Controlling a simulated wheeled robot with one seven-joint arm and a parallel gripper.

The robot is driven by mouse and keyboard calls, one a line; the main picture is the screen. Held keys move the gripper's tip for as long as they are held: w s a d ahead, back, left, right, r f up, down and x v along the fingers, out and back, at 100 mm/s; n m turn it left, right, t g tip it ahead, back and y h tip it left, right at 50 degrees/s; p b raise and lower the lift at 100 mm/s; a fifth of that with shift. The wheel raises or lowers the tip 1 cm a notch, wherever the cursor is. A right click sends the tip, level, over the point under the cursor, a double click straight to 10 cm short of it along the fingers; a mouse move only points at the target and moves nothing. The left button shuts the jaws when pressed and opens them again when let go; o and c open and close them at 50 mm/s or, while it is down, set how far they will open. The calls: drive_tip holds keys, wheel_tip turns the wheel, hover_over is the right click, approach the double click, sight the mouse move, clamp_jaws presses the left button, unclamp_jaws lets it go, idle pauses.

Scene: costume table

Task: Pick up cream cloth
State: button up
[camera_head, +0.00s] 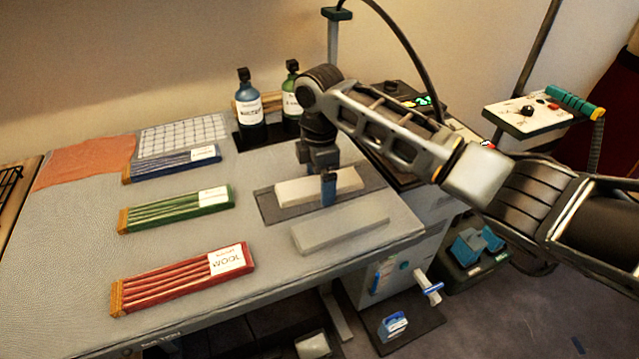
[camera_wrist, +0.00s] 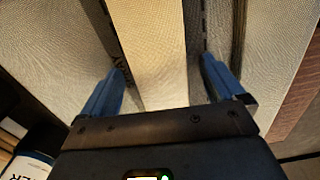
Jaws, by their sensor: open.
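The cream cloth (camera_head: 294,193) is a long, flat folded strip lying on a dark grey mat (camera_head: 272,211) near the table's right side. My gripper (camera_head: 322,182) points down over it. One blue finger shows in front of the strip; the other is hidden in the head view. In the wrist view, the cream cloth (camera_wrist: 153,45) runs between the two spread blue fingers of my gripper (camera_wrist: 162,72), with a gap on both sides. The gripper is open, and I cannot tell its exact height above the mat.
A pale grey strip (camera_head: 340,228) lies just in front of the mat. Red (camera_head: 170,285), green (camera_head: 170,210) and blue (camera_head: 165,166) bundles lie to the left. Blue (camera_head: 249,107) and green (camera_head: 290,98) bottles stand behind. Bare table (camera_head: 70,240) lies far left.

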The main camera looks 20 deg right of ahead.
drive_tip(key=c, duration=1.1)
drive_tip(key=shift+r, duration=0.1)
drive_tip(key=shift+c, duration=0.2)
